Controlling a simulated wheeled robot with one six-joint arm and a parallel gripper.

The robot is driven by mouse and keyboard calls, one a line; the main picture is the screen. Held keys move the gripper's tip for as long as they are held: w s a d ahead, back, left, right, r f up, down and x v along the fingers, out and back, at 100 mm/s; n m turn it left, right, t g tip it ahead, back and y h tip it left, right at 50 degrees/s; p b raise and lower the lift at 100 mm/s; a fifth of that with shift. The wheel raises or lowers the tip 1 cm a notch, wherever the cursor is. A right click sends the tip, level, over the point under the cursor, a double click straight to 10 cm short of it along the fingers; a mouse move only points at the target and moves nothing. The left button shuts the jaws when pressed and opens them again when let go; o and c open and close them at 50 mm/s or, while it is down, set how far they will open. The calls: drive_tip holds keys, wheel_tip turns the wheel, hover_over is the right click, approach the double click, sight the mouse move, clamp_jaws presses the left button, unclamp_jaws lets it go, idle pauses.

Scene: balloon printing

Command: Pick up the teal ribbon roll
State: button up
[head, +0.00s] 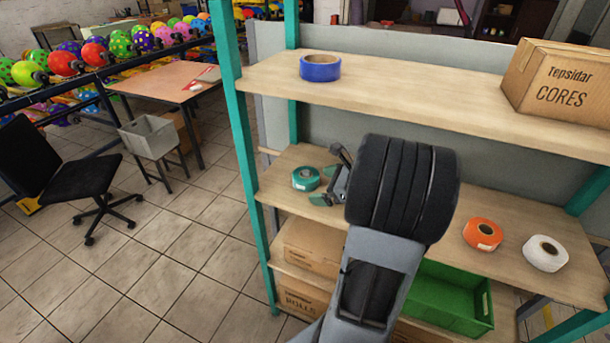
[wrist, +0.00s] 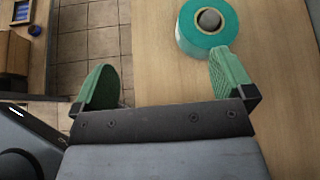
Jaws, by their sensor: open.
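The teal ribbon roll (head: 306,178) lies flat on the middle shelf (head: 460,205), toward its left end. It also shows in the wrist view (wrist: 207,27), at the top right, just beyond the tip of my right finger. My gripper (head: 330,177) is open and empty beside the roll, on its right in the head view. In the wrist view my gripper (wrist: 162,82) has its green fingers wide apart, with shelf wood and floor between them. The roll is not between the fingers. Whether a fingertip touches the roll I cannot tell.
An orange roll (head: 483,234) and a white roll (head: 545,253) lie to the right on the same shelf. A blue roll (head: 320,68) and a cardboard box (head: 560,85) sit on the upper shelf (head: 420,88). A teal post (head: 243,150) stands left of the roll.

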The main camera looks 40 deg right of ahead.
sight(309, 176)
drive_tip(key=d+m, duration=0.1)
drive_tip(key=d+m+t+h, duration=0.1)
drive_tip(key=d, duration=0.1)
drive_tip(key=d+m, duration=0.1)
drive_tip(key=d, duration=0.1)
drive_tip(key=shift+s+t, duration=0.3)
drive_tip(key=shift+m+t+h, duration=0.3)
drive_tip(key=shift+m, duration=0.3)
drive_tip(key=x, duration=0.4)
drive_tip(key=p+x, duration=0.1)
drive_tip(key=x, duration=0.1)
drive_tip(key=shift+w+d+f, duration=0.1)
drive_tip(key=shift+w+d, duration=0.15)
drive_tip(key=shift+f+p+x, duration=0.1)
drive_tip(key=shift+p+x, duration=0.35)
drive_tip(key=shift+x, duration=1.2)
drive_tip(key=shift+f+p+x, duration=0.15)
drive_tip(key=shift+p+x, duration=0.25)
drive_tip(key=shift+x, duration=1.25)
drive_tip(key=shift+s, duration=0.1)
drive_tip(key=c, duration=0.7)
drive_tip(key=shift+o, duration=0.2)
drive_tip(key=shift+r, duration=0.1)
